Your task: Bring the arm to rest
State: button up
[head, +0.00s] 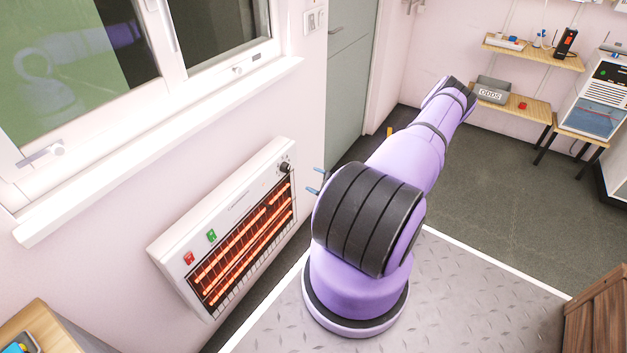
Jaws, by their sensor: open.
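My purple arm with dark bands rises from its round base and reaches toward the back right in the head view, with its bend near the small shelf. My gripper (317,181) shows only as two small blue fingertips poking out to the left of the arm, between it and the wall heater. The tips stand apart with nothing visible between them. The rest of the gripper and the wrist are hidden behind my arm. No plates are in view.
A glowing wall heater (232,225) is left of my arm, under a window (95,60). A grey door (350,75) stands behind. A low shelf (520,107) holds a grey bin (491,90). A wooden crate (597,315) is at lower right.

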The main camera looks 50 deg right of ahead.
dwell(0.3)
jog(key=w+a+r+n+g+y, duration=0.3)
jog(key=a+r+n+y, duration=0.15)
jog(key=r+n, duration=0.45)
jog(key=w+a+r+n+g+y, duration=0.3)
jog(key=w+r+n+g+y, duration=0.15)
jog(key=r+n, duration=0.45)
jog(key=a+r+n+g, duration=0.8)
jog(key=a+r+n, duration=0.5)
jog(key=r+n, duration=0.4)
jog(key=s+a+r+n+g+h, duration=0.2)
jog(key=s+a+r+n+h, duration=0.5)
jog(key=a+r+n, duration=0.55)
jog(key=s+a+r+n+t+h, duration=0.1)
jog(key=s+r+n+t, duration=0.1)
jog(key=s+r+n, duration=0.3)
jog(key=s+a+r+n+t+h, duration=0.2)
jog(key=s+r+n, duration=0.3)
jog(key=s+n, duration=0.4)
jog(key=shift+s+a+r+n+t, duration=0.25)
jog(key=shift+s+n+t, duration=0.1)
jog(key=shift+s, duration=0.25)
